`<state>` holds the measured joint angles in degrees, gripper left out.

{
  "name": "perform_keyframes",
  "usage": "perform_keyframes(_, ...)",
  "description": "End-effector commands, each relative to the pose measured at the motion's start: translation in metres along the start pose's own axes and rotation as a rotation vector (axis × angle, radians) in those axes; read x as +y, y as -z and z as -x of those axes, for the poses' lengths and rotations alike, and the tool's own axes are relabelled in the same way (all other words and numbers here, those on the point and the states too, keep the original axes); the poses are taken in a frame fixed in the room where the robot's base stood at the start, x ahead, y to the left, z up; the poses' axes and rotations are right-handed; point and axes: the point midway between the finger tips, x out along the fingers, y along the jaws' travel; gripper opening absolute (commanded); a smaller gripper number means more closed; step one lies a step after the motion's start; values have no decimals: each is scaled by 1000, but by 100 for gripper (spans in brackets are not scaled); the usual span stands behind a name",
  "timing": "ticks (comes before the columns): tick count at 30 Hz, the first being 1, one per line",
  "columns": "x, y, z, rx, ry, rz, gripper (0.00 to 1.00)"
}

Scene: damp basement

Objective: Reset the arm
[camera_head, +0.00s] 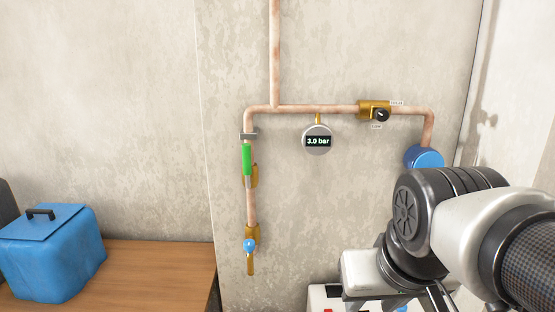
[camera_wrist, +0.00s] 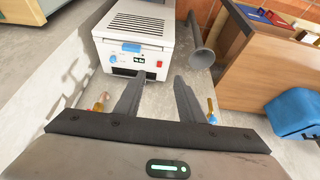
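My gripper (camera_wrist: 160,82) shows in the wrist view with its two dark fingers apart and nothing between them. It points toward the front of a white machine (camera_wrist: 158,28) on the floor; I cannot tell how far apart they are. In the head view my arm fills the lower right, in front of the wall, and my fingertips cannot be made out. The arm overlaps the lower edge of a blue round part (camera_head: 424,157) at the right end of the copper pipe (camera_head: 330,108).
The pipe carries a gauge (camera_head: 318,140) reading 3.0 bar, a brass valve with a black knob (camera_head: 381,115), a green handle (camera_head: 247,160) pointing up and a blue-knobbed tap (camera_head: 250,245). A blue cooler (camera_head: 50,262) stands on a wooden top (camera_head: 150,268). A grey funnel-shaped thing (camera_wrist: 203,52) stands beside the machine.

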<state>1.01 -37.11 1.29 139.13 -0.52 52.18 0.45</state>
Motion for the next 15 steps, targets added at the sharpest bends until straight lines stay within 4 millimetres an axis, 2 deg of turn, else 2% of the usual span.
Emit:
perform_keyframes(4, -1, -24, 5, 50, 22, -4, 36)
perform_keyframes(6, -1, -9, 29, 43, 20, -4, 36)
perform_keyframes(15, 1, 20, 89, 41, 19, -4, 36)
